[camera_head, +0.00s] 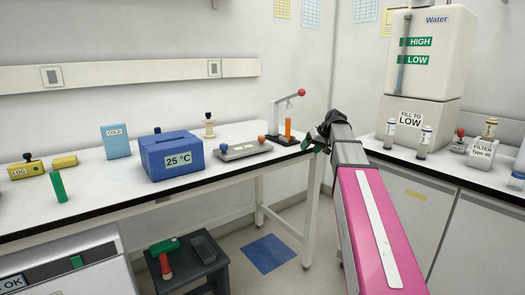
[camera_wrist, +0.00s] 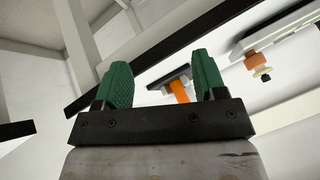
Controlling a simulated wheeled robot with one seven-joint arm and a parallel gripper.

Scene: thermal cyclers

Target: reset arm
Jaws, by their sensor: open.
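My arm, pink with a white stripe, reaches up from the lower right in the head view. My gripper (camera_head: 314,143) is at its far end, near the right end of the left bench. In the wrist view my gripper (camera_wrist: 160,85) shows two green fingers set wide apart, open with nothing held between them. An orange upright piece on a dark stand (camera_head: 288,128) is just left of my gripper in the head view. The orange piece (camera_wrist: 180,92) also shows beyond the fingers in the wrist view, apart from them.
The right bench holds a water tank (camera_head: 425,60) and several bottles.

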